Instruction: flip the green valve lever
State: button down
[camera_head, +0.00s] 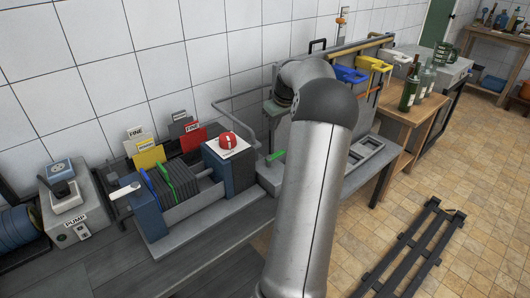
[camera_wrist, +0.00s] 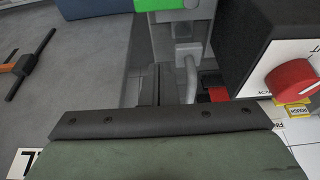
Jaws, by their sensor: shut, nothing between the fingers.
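The green valve lever (camera_head: 277,155) shows in the head view just right of the red-knob box, low beside a grey pipe. In the wrist view a bright green piece (camera_wrist: 166,4), probably the same lever, is cut off by the top edge, above a grey metal fitting. My gripper shows in the wrist view as a dark bar (camera_wrist: 160,119) with a grey-green body across the bottom. It is shut and empty, apart from the green piece in the picture. In the head view my silver arm hides much of the gripper and the area behind it.
A box with a red knob (camera_head: 228,140) stands close left of the lever; its knob (camera_wrist: 293,80) is at right in the wrist view. The plate filter (camera_head: 165,205) and pump (camera_head: 75,215) are farther left. Bottles (camera_head: 409,92) stand at right. A black rack (camera_head: 418,245) lies on the floor.

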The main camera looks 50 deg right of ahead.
aim_at(276, 158)
jog(key=shift+d, duration=0.2)
jog(key=shift+f, duration=0.1)
jog(key=f+p, duration=0.2)
jog(key=f, duration=0.7)
jog(key=shift+w, duration=0.2)
jog(key=shift+s+a+f, duration=0.1)
jog(key=shift+s+a, duration=0.05)
jog(key=shift+s, duration=0.4)
jog(key=shift+s, duration=0.1)
